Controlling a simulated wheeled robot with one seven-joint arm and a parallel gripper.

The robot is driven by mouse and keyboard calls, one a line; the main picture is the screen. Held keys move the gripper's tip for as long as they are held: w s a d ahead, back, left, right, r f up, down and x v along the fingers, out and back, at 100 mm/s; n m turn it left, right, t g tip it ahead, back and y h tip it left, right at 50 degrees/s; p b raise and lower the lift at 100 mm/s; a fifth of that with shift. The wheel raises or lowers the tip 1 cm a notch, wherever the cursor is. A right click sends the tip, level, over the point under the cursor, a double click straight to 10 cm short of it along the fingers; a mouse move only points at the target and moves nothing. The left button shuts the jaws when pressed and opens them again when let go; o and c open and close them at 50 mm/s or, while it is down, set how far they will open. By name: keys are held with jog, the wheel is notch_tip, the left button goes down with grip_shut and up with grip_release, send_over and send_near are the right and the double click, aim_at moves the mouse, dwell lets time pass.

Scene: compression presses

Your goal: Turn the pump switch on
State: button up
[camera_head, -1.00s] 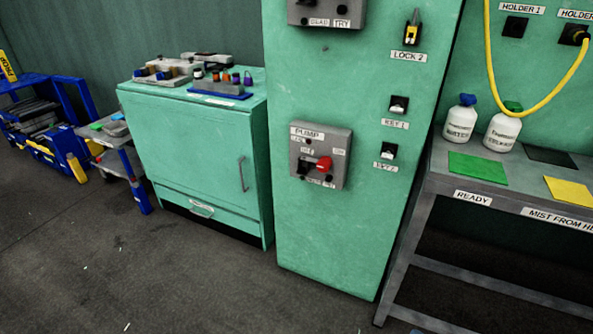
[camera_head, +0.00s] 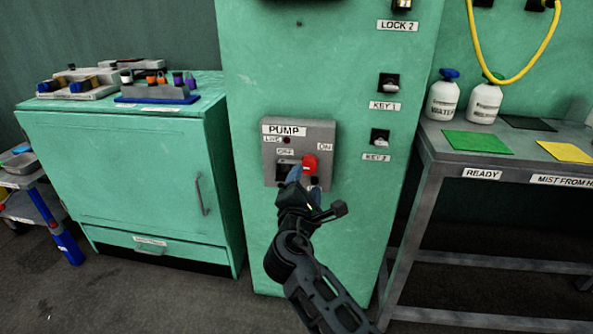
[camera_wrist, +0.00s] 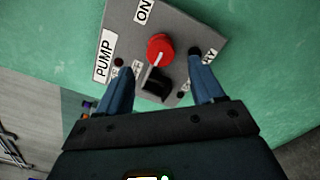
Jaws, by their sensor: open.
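The grey pump box (camera_head: 325,134), labelled PUMP, is fixed to the green panel in the head view. Its red knob (camera_head: 310,164) sits right of centre, near the ON label. In the wrist view the box (camera_wrist: 199,28) appears rotated, with the red knob (camera_wrist: 160,47) above a black part (camera_wrist: 156,84). My gripper (camera_head: 306,180) is at the lower part of the box in the head view and hides some of it. In the wrist view my gripper (camera_wrist: 160,73) is open, its blue fingers on either side of the black part. Contact cannot be told.
A green cabinet (camera_head: 130,180) with parts on top stands to the left. A grey table (camera_head: 440,150) with white bottles (camera_head: 443,98) and coloured mats stands to the right. Key switches (camera_head: 389,84) sit on the panel right of the pump box.

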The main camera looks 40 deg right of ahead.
aim_at(309, 167)
jog(key=b+x, duration=0.1)
jog(key=x, duration=0.6)
jog(key=shift+w+d, duration=0.1)
jog(key=shift+d, duration=0.1)
jog(key=shift+c, duration=0.3)
grip_shut()
